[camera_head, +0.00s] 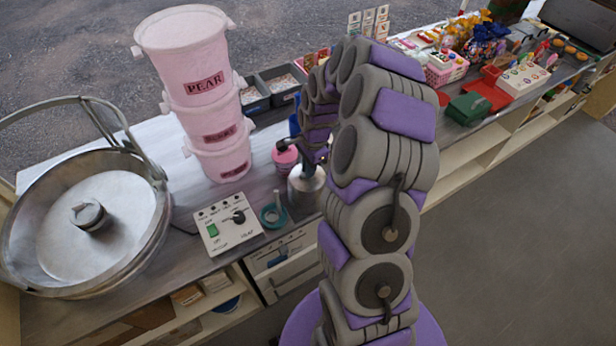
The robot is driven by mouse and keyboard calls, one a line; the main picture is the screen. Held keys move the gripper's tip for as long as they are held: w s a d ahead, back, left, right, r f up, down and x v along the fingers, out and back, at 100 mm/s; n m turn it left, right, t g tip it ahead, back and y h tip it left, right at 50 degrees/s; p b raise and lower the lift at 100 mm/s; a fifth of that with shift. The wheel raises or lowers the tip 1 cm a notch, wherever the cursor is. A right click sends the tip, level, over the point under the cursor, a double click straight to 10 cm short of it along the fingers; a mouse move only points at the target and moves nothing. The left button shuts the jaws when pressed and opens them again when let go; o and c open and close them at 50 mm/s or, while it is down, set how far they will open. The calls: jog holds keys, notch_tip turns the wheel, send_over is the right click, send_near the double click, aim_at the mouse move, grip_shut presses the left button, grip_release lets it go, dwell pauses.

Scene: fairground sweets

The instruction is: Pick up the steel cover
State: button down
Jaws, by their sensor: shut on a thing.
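The steel cover (306,187) is a small shiny metal dome at the front middle of the counter, partly hidden behind my arm. My gripper (305,164) is at its top, shut on it; the fingertips are small and partly covered by the grey and purple arm links. I cannot tell whether the cover's lower edge touches the counter.
A teal tape roll (273,215), a white control box (228,222) and a pink jar (285,158) stand close to its left. Stacked pink tubs (222,152) and a large steel pan (150,225) are further left. Colourful goods crowd the counter's right part.

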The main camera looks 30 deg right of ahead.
jog(key=shift+r, duration=0.1)
jog(key=shift+r, duration=0.55)
notch_tip(320, 180, up, 2)
jog(key=shift+s+r, duration=0.15)
jog(key=shift+r, duration=0.1)
jog(key=s+a, duration=0.1)
jog(key=s, duration=0.6)
jog(key=s+a+r+p, duration=0.1)
jog(key=s+a, duration=0.1)
jog(key=s, duration=0.6)
jog(key=shift+s+a, duration=0.2)
jog(key=shift+a, duration=0.1)
jog(key=shift+r, duration=0.1)
